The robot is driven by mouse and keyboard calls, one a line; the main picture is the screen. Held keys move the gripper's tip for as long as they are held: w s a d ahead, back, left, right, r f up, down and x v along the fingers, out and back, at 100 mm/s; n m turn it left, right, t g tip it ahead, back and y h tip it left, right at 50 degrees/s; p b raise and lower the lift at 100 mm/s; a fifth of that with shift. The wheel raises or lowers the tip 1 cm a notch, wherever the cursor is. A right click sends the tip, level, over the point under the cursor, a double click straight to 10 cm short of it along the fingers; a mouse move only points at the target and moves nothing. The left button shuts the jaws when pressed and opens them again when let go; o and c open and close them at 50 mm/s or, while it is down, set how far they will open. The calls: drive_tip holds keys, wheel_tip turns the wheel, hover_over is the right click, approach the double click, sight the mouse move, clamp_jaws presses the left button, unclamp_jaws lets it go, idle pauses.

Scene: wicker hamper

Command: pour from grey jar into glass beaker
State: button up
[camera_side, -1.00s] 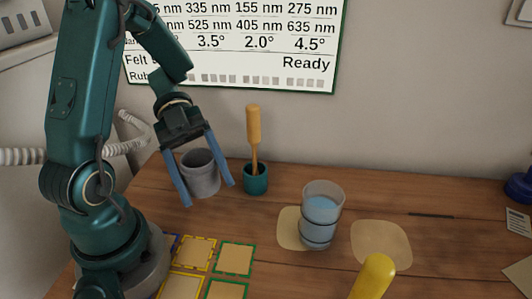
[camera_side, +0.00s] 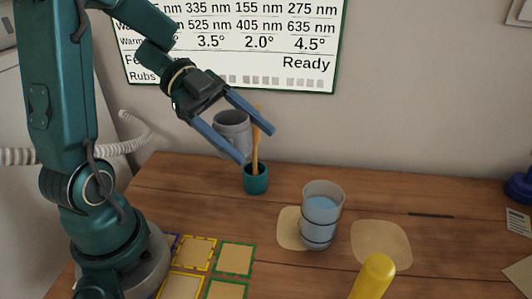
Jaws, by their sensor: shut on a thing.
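The grey jar (camera_side: 233,121) is between the two blue fingers of my gripper (camera_side: 257,146), which is shut on it. The jar is held up above the table, roughly upright, with its open top showing; its contents cannot be seen. Part of it is hidden by a finger. The glass beaker (camera_side: 321,215) stands upright on the table to the lower right of the jar, apart from it. Blue liquid shows inside the beaker, and dark bands run round it.
A teal cup (camera_side: 256,179) holding a wooden-handled tool (camera_side: 256,147) stands just below my gripper. A round tan patch (camera_side: 381,244) lies right of the beaker. A yellow rounded object (camera_side: 374,277) is in front. Framed tan squares (camera_side: 236,257) lie at the front left.

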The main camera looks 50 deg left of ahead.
drive_tip(key=shift+w+a+r+n+t+y, duration=2.1)
drive_tip(key=shift+w+r+n+t+y, duration=0.9)
drive_tip(key=shift+r+n+t+y, duration=1.6)
drive_tip(key=s+d+f+m+g+h, duration=0.1)
drive_tip(key=f+m+g+h, duration=0.1)
drive_tip(key=h, duration=0.1)
drive_tip(key=s+d+f+m+g+h, duration=0.1)
drive_tip(key=s+f+m+g+h, duration=0.1)
drive_tip(key=f+m+g+h, duration=0.1)
drive_tip(key=s+d+f+m+g+h, duration=0.1)
drive_tip(key=d+f+m+g+h, duration=0.1)
drive_tip(key=f, duration=0.1)
drive_tip(key=shift+s+m+g+h, duration=0.3)
drive_tip(key=shift+s+g+h, duration=0.1)
drive_tip(key=s+f+m+g+h, duration=0.1)
drive_tip(key=s+f+m+g, duration=0.6)
drive_tip(key=s, duration=0.1)
drive_tip(key=shift+s+a, duration=0.3)
drive_tip(key=shift+a, duration=0.1)
drive_tip(key=s+x, duration=0.1)
drive_tip(key=x, duration=0.3)
drive_tip(key=s+x, duration=0.1)
drive_tip(key=x, duration=0.4)
drive_tip(key=s+x, duration=0.1)
drive_tip(key=x, duration=0.3)
drive_tip(key=shift+a+f, duration=0.25)
drive_tip(key=shift+f, duration=0.25)
drive_tip(key=shift+w+f, duration=0.1)
drive_tip(key=shift+f, duration=1.65)
